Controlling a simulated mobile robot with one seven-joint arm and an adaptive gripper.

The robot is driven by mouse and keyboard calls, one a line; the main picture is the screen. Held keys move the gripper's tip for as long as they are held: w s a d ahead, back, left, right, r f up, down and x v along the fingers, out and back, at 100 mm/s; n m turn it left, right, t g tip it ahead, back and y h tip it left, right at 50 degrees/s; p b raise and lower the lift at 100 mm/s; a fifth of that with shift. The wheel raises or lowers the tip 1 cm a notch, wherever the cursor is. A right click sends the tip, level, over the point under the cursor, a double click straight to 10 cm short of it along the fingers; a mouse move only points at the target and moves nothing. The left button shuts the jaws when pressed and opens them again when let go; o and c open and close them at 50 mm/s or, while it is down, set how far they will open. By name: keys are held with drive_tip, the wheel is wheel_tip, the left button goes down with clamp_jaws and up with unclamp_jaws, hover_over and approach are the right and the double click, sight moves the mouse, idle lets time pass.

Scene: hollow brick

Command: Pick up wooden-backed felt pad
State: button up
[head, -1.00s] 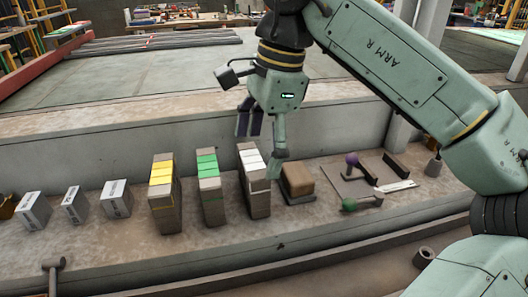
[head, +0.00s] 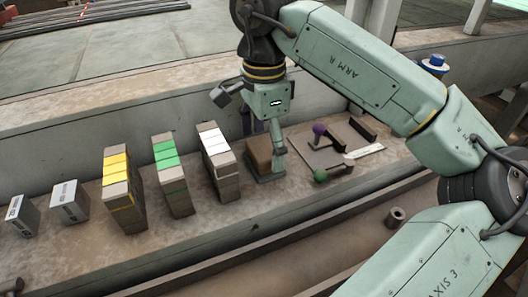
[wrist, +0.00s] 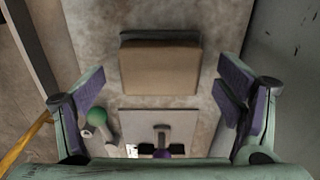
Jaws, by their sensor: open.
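The wooden-backed felt pad (head: 259,152) is a brown block with a dark layer, on the concrete ledge right of the white-banded brick stack. In the wrist view the pad (wrist: 160,70) shows its tan face and a dark edge along the top. My gripper (head: 264,138) is over the pad, one finger overlapping it in the head view. The pad lies centred left to right, slightly beyond the fingertips. I cannot tell the remaining height.
Brick stacks with white (head: 215,140), green (head: 165,153) and yellow (head: 116,166) bands stand to the left. A flat plate tool with a purple knob (head: 319,129) and a green-knobbed tool (head: 321,175) lie to the right. A wall (head: 60,150) runs behind the ledge.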

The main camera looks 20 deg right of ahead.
sight(264, 147)
drive_tip(key=shift+f, duration=0.85)
drive_tip(key=shift+c, duration=0.2)
drive_tip(key=c, duration=1.3)
drive_tip(key=shift+o, duration=0.2)
wheel_tip(264, 147, up, 10)
drive_tip(key=shift+r+b, duration=0.1)
drive_tip(key=shift+b, duration=0.35)
drive_tip(key=o, duration=0.7)
drive_tip(key=c, duration=0.5)
